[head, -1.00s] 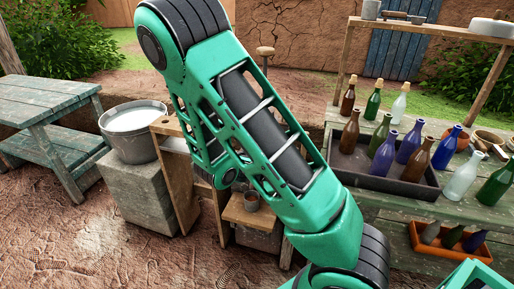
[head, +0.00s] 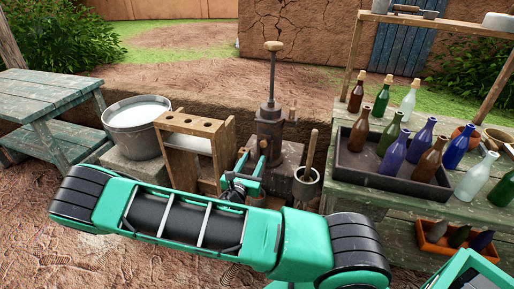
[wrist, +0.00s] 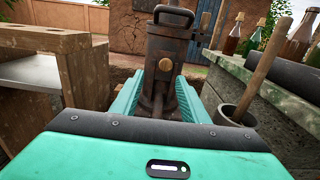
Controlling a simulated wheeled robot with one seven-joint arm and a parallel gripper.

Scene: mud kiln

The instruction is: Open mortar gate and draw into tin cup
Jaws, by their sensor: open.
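A dark metal mortar dispenser (head: 269,125) with a tall rod and a wooden knob on top stands on a block in the middle of the head view. In the wrist view its dark body (wrist: 160,45) fills the space ahead, with a looped handle at the top and a round brass-coloured knob (wrist: 165,64) on its front. My gripper (wrist: 158,103) is open, its teal fingers apart to either side of the body's lower part. The gripper (head: 256,172) also shows before the dispenser in the head view. No tin cup shows; my arm covers the area below.
A wooden rack with holes (head: 192,124) stands left of the dispenser, beside a bucket of pale liquid (head: 137,122). A small pot (head: 307,184) with a wooden-handled tool stands close on the right. A bottle tray (head: 350,166) rests on the green table (head: 470,218).

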